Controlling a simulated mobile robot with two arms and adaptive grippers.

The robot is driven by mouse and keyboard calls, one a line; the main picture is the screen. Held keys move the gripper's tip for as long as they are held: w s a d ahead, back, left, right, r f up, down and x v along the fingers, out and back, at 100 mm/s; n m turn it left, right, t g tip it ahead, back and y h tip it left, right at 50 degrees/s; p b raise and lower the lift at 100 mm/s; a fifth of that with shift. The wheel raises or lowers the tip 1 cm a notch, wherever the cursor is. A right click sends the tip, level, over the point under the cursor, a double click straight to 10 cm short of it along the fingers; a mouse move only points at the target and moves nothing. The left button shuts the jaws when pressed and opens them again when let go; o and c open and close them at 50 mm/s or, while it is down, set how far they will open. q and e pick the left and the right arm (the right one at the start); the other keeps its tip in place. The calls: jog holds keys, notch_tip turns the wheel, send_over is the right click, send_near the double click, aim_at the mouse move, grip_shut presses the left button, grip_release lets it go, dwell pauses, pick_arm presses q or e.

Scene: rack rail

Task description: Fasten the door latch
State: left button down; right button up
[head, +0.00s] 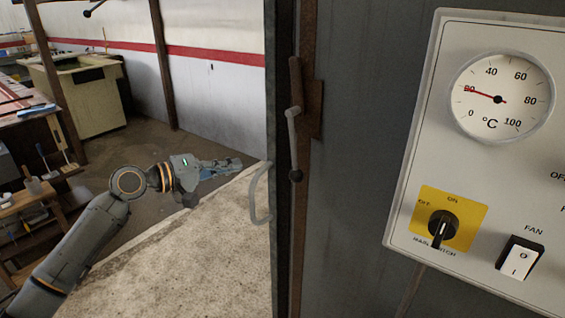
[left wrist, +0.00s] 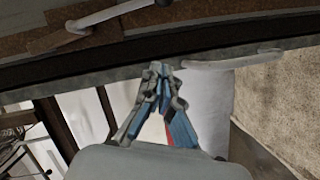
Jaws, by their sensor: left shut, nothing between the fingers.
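The door (head: 278,60) shows nearly edge-on as a tall dark strip, with a grey pull handle (head: 258,195) on its left side. Beside its edge, the latch lever (head: 293,130) hangs down on a rusty brown plate (head: 312,122) and ends in a dark knob (head: 295,175). My left gripper (head: 238,162) is shut and empty, just left of the pull handle and apart from the latch. In the left wrist view, the shut fingers (left wrist: 160,70) point at the door edge; the pale handle (left wrist: 232,62) is to their right and the lever (left wrist: 108,14) beyond. My right gripper is not in view.
A control panel (head: 420,150) with a temperature dial (head: 498,98), a rotary main switch (head: 442,228) and a fan switch (head: 518,258) is at the right. A workbench (head: 35,125) and a greenish cabinet (head: 90,95) stand at the left. The floor (head: 150,135) between is open.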

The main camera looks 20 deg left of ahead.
pick_arm(q)
jog(key=shift+s+d+r, duration=0.15)
jog(key=shift+d+r, duration=0.3)
jog(key=shift+r, duration=0.2)
jog(key=w+d+f+p, duration=0.3)
jog(key=w+d+p, duration=0.3)
jog(key=d, duration=0.3)
jog(key=shift+d+f, duration=0.15)
jog(key=shift+f, duration=0.05)
jog(key=shift+w, duration=0.1)
jog(key=shift+d+h, duration=0.1)
jog(key=shift+h, duration=0.2)
